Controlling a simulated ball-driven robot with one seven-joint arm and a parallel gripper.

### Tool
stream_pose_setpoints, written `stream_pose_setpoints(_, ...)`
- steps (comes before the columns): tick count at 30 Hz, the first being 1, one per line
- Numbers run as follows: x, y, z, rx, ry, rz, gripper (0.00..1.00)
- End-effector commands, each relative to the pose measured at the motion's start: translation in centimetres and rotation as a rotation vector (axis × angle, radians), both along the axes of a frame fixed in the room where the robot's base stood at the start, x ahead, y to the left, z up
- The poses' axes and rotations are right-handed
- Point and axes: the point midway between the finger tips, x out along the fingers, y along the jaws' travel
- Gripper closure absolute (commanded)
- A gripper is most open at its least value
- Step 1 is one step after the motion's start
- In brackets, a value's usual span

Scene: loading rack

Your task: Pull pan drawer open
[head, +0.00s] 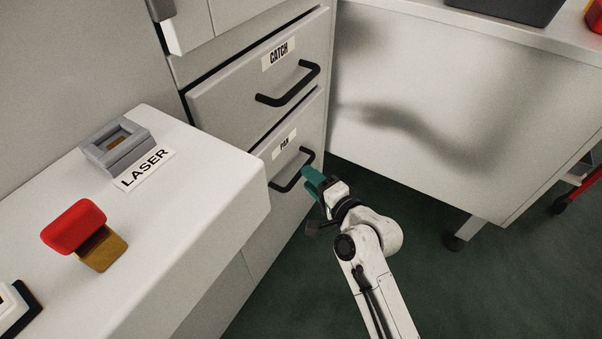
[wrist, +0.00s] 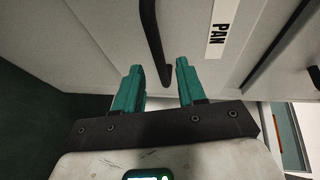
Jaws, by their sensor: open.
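The pan drawer (head: 270,165) is the lower labelled drawer front, with a white PAN label (head: 284,143) and a black bar handle (head: 293,172). It looks shut, though its lower left is hidden behind the white bench. In the wrist view the handle (wrist: 154,45) runs down toward the gap between my fingers, and the PAN label (wrist: 218,34) lies to its right. My gripper (head: 308,177) has teal fingers and is right at the handle's right end.
The catch drawer (head: 255,85) with its black handle (head: 288,84) is above. A white bench (head: 190,200) at the left carries a red and yellow block (head: 78,232) and a grey holder (head: 116,146). A white table (head: 430,110) stands right. Dark green floor (head: 450,290) is free at lower right.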

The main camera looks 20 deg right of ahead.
Motion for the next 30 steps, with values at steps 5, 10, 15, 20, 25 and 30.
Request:
stream_pose_setpoints(5, 2.8, 0.7, -0.7, -0.002, 0.001, 0.001, 0.60)
stream_pose_setpoints(10, 4.2, 1.0, -0.9, -0.002, 0.000, 0.001, 0.60)
stream_pose_setpoints(15, 4.6, 1.1, -0.9, -0.001, 0.002, 0.001, 0.60)
stream_pose_setpoints(20, 4.6, 1.1, -0.9, -0.001, 0.001, 0.000, 0.60)
stream_pose_setpoints(25, 4.5, 1.1, -0.9, -0.001, 0.001, 0.000, 0.73)
stream_pose_setpoints(30, 4.5, 1.1, -0.9, -0.001, 0.001, 0.000, 0.90)
